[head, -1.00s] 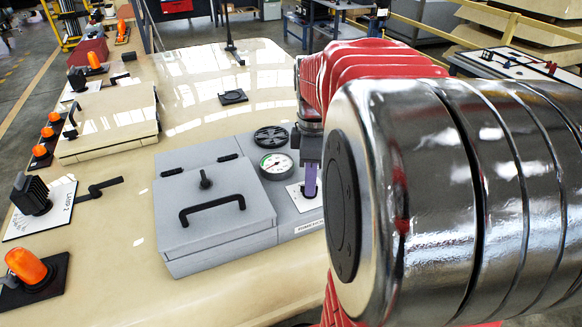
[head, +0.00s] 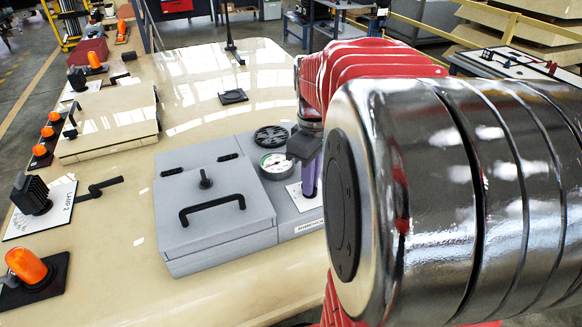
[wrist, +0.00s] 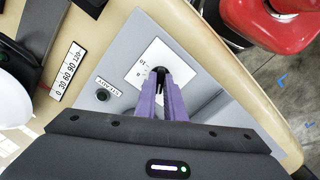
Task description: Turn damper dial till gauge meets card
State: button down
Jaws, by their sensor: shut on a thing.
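The damper dial (wrist: 160,72) is a small dark knob on a white plate with printed numbers (wrist: 148,58). My gripper (wrist: 162,80) has purple fingers shut on the knob from above. In the head view my gripper (head: 309,192) stands over the white plate (head: 294,191) at the right of the grey panel, and the knob is hidden there. I cannot pick out the target card with certainty.
A grey hatch with a black handle (head: 212,206) lies left of the gauge. A round black vent (head: 270,137) is behind it. In the wrist view, a white scale strip (wrist: 68,72) and a small black knob (wrist: 102,95) lie left of the plate.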

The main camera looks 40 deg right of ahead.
jog(key=shift+m, duration=2)
jog(key=c, duration=1.8)
grip_release()
jog(key=shift+c, duration=0.2)
notch_tip(320, 180, up, 14)
jog(key=shift+f, duration=0.15)
